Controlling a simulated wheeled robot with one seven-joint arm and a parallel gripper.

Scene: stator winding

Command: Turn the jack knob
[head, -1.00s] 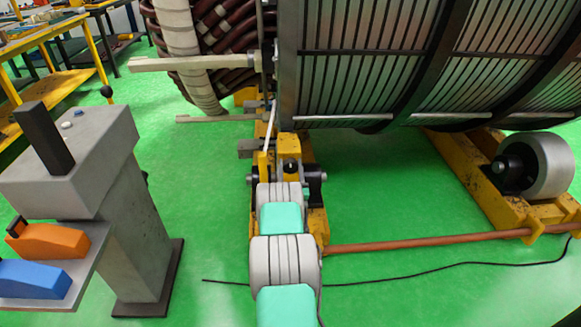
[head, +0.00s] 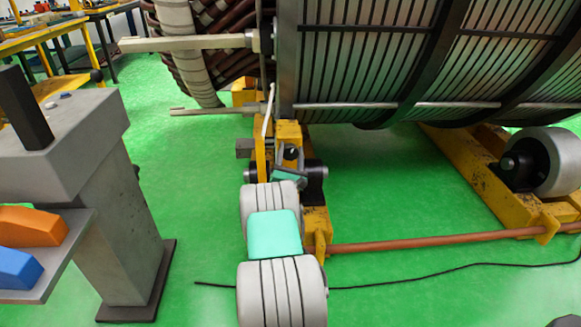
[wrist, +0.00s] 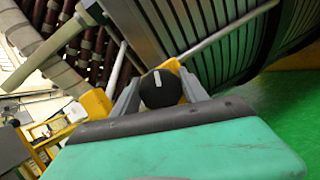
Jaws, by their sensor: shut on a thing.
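The jack knob (wrist: 160,90) is a round black knob with a pale line across its face. In the wrist view it sits between the two grey fingers of my gripper (wrist: 160,95), which are shut on its sides. The pale line runs close to upright in that view, tilted slightly. In the head view the knob (head: 291,152) is a small dark shape at the top of the yellow jack stand (head: 316,222). My gripper reaches it from the near side there. My arm hides much of the stand's lower front.
The large ribbed stator (head: 380,60) fills the upper right, over the stand. A grey roller (head: 545,165) is at right. A brown rod (head: 430,241) and a black cable (head: 420,277) cross the floor. A grey pedestal (head: 115,220) stands at left. Green floor is clear between pedestal and stand.

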